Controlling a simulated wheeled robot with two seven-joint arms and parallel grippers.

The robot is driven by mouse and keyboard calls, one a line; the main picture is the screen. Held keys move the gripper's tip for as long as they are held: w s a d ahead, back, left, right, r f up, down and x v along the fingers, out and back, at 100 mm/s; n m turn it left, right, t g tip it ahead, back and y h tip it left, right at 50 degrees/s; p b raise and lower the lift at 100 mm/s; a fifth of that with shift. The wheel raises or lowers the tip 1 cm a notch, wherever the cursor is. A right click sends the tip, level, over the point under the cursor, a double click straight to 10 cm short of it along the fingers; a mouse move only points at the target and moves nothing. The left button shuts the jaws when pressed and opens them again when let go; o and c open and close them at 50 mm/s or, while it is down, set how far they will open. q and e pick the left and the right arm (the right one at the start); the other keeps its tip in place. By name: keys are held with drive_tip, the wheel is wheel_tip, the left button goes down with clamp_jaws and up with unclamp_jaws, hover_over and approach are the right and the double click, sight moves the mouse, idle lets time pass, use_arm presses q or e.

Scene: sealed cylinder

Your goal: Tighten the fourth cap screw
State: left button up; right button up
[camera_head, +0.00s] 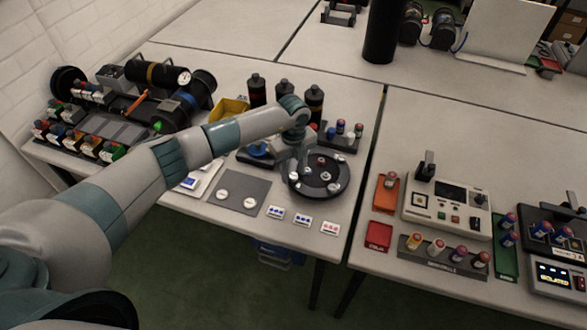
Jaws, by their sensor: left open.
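A round black flange plate (318,188) lies on the white table, with several small light screw heads and a reddish piece on top. Which of these is the fourth cap screw cannot be told at this size. My left arm reaches in from the left, and my left gripper (287,160) points down at the plate's left edge. It is open, and I see nothing between its fingers. The arm and gripper hide part of the plate's far left side. Whether the fingers touch the plate cannot be told. My right gripper is not in view.
A grey mat (241,190) with two white discs lies left of the plate. Small label cards (303,220) lie along the front edge. Dark bottles (257,90) and a yellow bin (229,108) stand behind my arm. A tester console (447,208) stands on the right table.

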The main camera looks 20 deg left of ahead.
use_arm(q)
drive_tip(key=shift+f, duration=0.1)
drive_tip(key=shift+c, duration=0.2)
clamp_jaws()
